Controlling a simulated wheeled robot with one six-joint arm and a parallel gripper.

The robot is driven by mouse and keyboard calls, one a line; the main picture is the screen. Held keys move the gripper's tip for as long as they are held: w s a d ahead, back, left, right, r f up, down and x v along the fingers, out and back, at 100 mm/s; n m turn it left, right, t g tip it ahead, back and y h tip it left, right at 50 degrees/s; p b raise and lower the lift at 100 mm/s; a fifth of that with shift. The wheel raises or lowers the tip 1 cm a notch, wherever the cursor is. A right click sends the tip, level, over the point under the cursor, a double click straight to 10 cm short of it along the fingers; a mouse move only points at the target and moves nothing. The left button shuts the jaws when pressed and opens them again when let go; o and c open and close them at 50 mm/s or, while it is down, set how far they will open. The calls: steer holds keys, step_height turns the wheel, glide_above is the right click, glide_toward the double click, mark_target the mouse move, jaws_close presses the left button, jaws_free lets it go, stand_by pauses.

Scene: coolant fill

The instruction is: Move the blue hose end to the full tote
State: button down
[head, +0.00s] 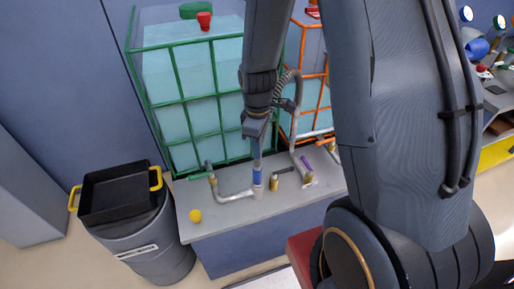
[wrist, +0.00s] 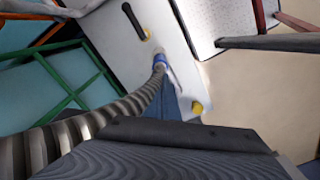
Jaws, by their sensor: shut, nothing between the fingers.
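The blue hose end (head: 257,177) shows as a blue collar on the grey bench, beside a silver bent pipe. In the wrist view the blue collar (wrist: 160,61) is at the far end of a grey ribbed hose (wrist: 75,128). My gripper (head: 257,157) points down just above the collar, shut and empty. It also shows in the wrist view (wrist: 165,76), its tips close to the collar; whether they touch is unclear. The green-framed tote (head: 200,100) behind the bench is filled high with teal liquid. An orange-framed tote (head: 312,85) stands to its right, partly hidden by my arm.
The bench (head: 235,212) carries a yellow knob (head: 195,215), a black handle (head: 285,170) and a purple-marked fitting (head: 305,164). A black tray (head: 118,195) with yellow handles sits on a grey bin (head: 155,245) at left. A shelf of small items is at far right.

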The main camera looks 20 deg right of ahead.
mark_target(257, 168)
steer(key=shift+f+b, duration=2.25)
steer(key=shift+f, duration=0.45)
steer(key=shift+f, duration=0.2)
step_height(257, 168, up, 3)
steer(key=p, duration=0.3)
steer(key=shift+s+r, duration=0.1)
steer(key=shift+r, duration=0.3)
step_height(257, 168, up, 7)
steer(key=b, duration=0.1)
